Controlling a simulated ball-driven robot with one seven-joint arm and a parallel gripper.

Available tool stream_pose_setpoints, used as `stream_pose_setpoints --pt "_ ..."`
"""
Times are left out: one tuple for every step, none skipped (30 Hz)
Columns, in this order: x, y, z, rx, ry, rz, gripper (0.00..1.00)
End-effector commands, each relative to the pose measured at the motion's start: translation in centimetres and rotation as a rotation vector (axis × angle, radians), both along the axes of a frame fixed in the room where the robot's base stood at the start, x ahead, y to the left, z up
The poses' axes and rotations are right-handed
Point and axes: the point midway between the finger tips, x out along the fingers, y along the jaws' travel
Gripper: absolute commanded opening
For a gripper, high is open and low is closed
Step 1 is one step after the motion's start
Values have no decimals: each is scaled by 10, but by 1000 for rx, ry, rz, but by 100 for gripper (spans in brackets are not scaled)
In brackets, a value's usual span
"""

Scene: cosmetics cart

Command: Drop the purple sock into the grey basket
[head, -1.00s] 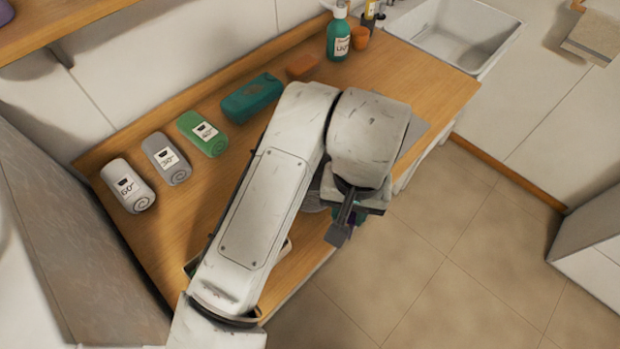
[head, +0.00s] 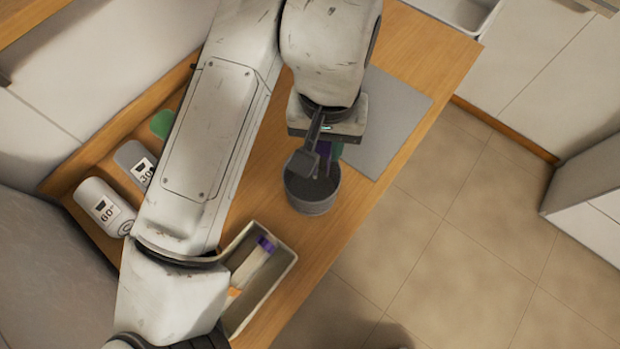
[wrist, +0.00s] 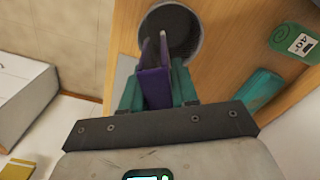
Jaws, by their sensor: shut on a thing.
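The purple sock (wrist: 153,86) is pinched between the teal fingers of my gripper (wrist: 158,92) in the wrist view. The grey basket (head: 312,207) is a small round bin standing on the wooden counter. In the wrist view, the grey basket (wrist: 198,40) lies just beyond the sock's tip, which overlaps its opening. The exact height of the sock above the rim is hard to tell.
A tray (head: 283,275) with a white, purple-capped item and something orange stands near the counter's front edge. Rolled towels (head: 103,207) lie along the wall side, partly behind my arm. A flat grey mat (head: 395,120) lies behind the basket, and the tiled floor (head: 440,240) is clear.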

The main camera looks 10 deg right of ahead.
Motion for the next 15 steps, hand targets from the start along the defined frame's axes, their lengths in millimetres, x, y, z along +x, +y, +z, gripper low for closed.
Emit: stream_pose_setpoints --pt "0 0 -6 1 2 1 0" --pt "0 0 -9 0 1 1 0" --pt "0 0 -17 1 0 0 0" --pt "0 0 -22 1 0 0 0" --pt "0 0 -25 1 0 0 0" --pt "0 0 -30 1 1 0 0" --pt "0 0 -33 1 1 0 0" --pt "0 0 -37 1 1 0 0" --pt "0 0 -40 2 0 0 0" --pt "0 0 -43 1 1 0 0" --pt "0 0 -45 1 0 1 0" --pt "0 0 -47 1 0 1 0" --pt "0 0 -48 1 0 1 0" --pt "0 0 -48 1 0 1 0" --pt "0 0 -49 1 0 1 0"
